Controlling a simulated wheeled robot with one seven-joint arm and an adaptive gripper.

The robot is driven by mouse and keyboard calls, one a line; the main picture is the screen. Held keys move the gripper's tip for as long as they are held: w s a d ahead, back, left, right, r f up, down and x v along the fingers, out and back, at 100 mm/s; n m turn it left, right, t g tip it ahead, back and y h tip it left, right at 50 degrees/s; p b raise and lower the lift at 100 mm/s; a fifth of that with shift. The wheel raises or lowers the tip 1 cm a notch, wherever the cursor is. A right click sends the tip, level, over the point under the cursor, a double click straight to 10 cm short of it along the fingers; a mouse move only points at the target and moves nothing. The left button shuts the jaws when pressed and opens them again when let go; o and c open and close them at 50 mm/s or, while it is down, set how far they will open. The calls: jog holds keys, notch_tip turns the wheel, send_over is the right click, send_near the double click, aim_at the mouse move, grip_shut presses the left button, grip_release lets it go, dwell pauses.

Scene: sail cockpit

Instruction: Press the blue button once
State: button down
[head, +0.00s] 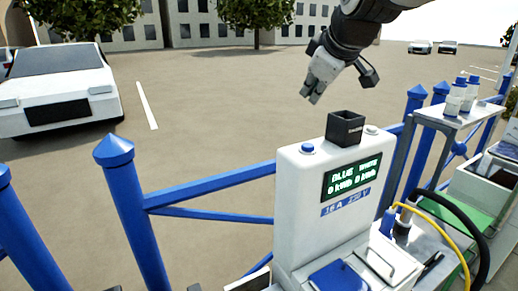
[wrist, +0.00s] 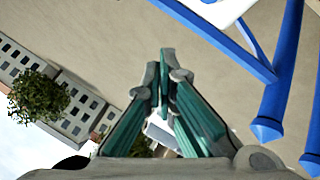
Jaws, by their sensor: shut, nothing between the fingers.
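The blue button (head: 308,148) is a small round cap on the top left of a white power pedestal (head: 290,200) in the head view. My gripper (head: 312,98) is shut and empty, fingers pointing down. In the picture it is above the button with a clear gap; its exact depth from the button is hard to tell. In the wrist view my gripper (wrist: 166,60) shows its closed fingertips over the pavement. A white piece with a small blue bit is cut off at the top edge there, and I cannot tell whether it is the pedestal.
A black open box (head: 345,129) stands on the pedestal top, right of the button, with a pale round cap (head: 372,130) beyond it. A blue railing (head: 215,185) runs behind. White bottles (head: 456,98) stand on a shelf right.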

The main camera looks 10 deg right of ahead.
aim_at(305, 146)
jog(key=shift+w+a, duration=0.25)
jog(key=shift+w, duration=0.2)
jog(key=shift+f+b, duration=2.8)
jog(key=shift+f, duration=1.65)
jog(key=shift+f+b, duration=0.35)
jog(key=shift+f, duration=0.05)
jog(key=shift+f+b, duration=0.4)
jog(key=shift+f, duration=0.15)
jog(key=shift+r, duration=0.2)
jog(key=shift+r+p, duration=0.6)
jog(key=shift+r, duration=0.2)
